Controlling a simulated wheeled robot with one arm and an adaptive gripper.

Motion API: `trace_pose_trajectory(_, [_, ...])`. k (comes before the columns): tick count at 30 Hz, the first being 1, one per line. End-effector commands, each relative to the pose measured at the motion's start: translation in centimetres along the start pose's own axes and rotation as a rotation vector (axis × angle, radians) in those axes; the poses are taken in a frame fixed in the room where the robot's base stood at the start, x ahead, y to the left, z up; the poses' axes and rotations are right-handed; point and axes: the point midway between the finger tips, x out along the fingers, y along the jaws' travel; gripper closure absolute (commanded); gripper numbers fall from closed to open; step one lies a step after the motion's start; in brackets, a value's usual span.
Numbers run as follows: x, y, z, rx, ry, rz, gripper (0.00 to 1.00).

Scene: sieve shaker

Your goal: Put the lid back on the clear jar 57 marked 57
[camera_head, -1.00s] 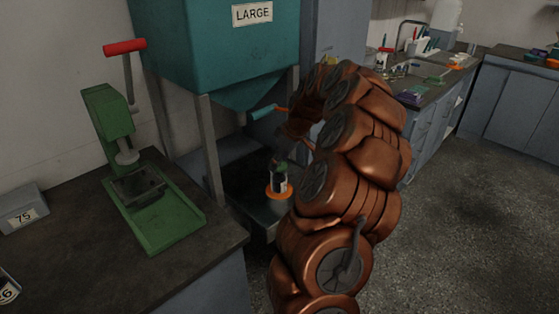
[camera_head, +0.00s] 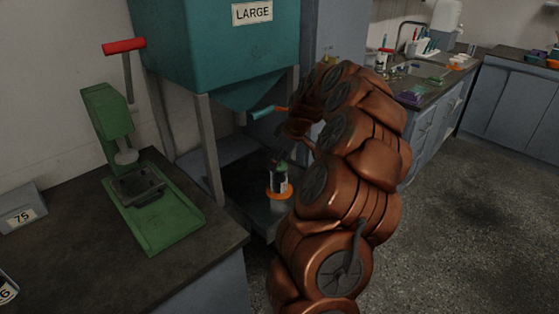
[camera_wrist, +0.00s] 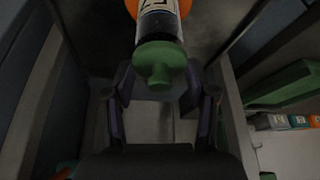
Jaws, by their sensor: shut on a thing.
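The clear jar (camera_head: 279,183) with dark contents and a white label stands upright on an orange ring (camera_head: 270,193) under the teal hopper. In the wrist view the jar (camera_wrist: 157,22) shows at the top, its label partly reading 57. The green lid (camera_wrist: 160,58) with a knob is at the jar's mouth, lined up with it; whether it is fully seated I cannot tell. My gripper (camera_wrist: 158,92) has its fingers on both sides of the lid's knob and is shut on the lid. In the head view my arm partly hides the gripper.
A teal hopper (camera_head: 205,50) marked LARGE hangs over the jar, with metal legs (camera_head: 208,150) close by. A green press (camera_head: 145,190) stands on the dark bench at the left. A sink counter (camera_head: 435,85) with several items lies at the back right. The floor at right is clear.

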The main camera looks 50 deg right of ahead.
Motion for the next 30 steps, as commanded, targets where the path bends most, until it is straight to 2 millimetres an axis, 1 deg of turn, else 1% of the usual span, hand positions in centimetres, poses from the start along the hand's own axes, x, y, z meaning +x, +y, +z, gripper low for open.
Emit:
trace_pose_trajectory(2, [0.0,0.0,0.0,0.0,0.0,0.0,0.61])
trace_pose_trajectory(3, [0.0,0.0,0.0,0.0,0.0,0.0,0.4])
trace_pose_trajectory(9, [0.01,-0.01,0.01,0.0,0.0,0.0,0.19])
trace_pose_trajectory(11, [0.01,-0.01,0.01,0.0,0.0,0.0,0.14])
trace_pose_trajectory(17, [0.01,-0.01,0.01,0.0,0.0,0.0,0.14])
trace_pose_trajectory(18, [0.01,-0.01,0.01,0.0,0.0,0.0,0.12])
trace_pose_trajectory(21, [0.01,-0.01,0.01,0.0,0.0,0.0,0.01])
trace_pose_trajectory(22, [0.01,-0.01,0.01,0.0,0.0,0.0,0.0])
trace_pose_trajectory(30, [0.0,-0.01,0.0,0.0,0.0,0.0,0.0])
